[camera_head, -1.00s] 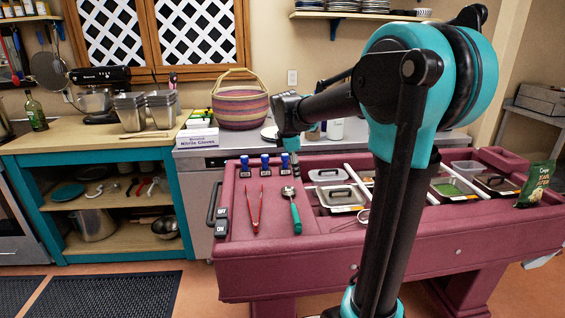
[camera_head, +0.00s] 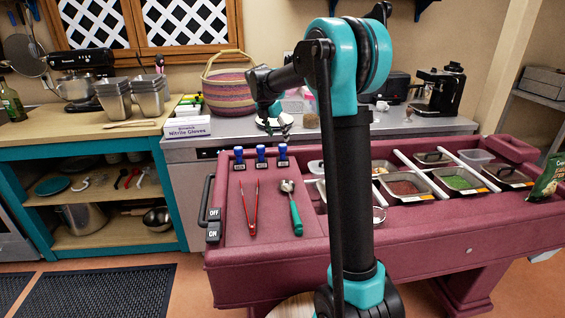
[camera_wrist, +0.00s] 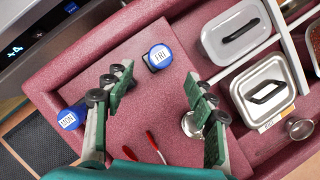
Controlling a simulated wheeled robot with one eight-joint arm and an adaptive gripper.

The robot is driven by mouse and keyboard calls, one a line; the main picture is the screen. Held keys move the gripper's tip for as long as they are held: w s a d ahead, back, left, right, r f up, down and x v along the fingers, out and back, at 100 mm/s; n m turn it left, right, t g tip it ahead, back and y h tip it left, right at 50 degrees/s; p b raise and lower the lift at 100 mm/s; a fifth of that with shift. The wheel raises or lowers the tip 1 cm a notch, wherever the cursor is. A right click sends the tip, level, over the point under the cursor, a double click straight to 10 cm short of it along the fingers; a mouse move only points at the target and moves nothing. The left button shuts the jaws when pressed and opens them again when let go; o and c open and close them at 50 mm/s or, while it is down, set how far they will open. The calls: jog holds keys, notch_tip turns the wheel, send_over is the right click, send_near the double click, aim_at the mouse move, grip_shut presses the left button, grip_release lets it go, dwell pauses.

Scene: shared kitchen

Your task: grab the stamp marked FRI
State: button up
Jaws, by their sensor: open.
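The FRI stamp (camera_wrist: 160,57) has a round blue top with white lettering and stands on the pink cart top. It lies ahead of and between the fingers of my open, empty gripper (camera_wrist: 157,83) in the wrist view. The MON stamp (camera_wrist: 68,120) is outside the left finger. In the head view, several blue-topped stamps stand in a row at the cart's back left; the rightmost (camera_head: 283,152) matches the FRI one by position. The middle stamp (camera_head: 261,154) is hidden behind the left finger in the wrist view.
Red tongs (camera_head: 250,208) and a teal-handled scoop (camera_head: 294,212) lie in front of the stamps. Lidded metal pans (camera_wrist: 266,92) sit to the right. A glove box (camera_head: 188,127) and a woven basket (camera_head: 229,92) stand on the back counter.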

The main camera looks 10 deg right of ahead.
aim_at(282, 145)
jog(key=x, duration=0.2)
jog(key=shift+w+d+f, duration=0.1)
jog(key=shift+f, duration=0.25)
jog(key=shift+w+x, duration=0.2)
jog(key=shift+x, duration=2.45)
jog(key=shift+d+r, duration=0.1)
jog(key=shift+r, duration=0.05)
jog(key=shift+c, duration=0.4)
grip_shut()
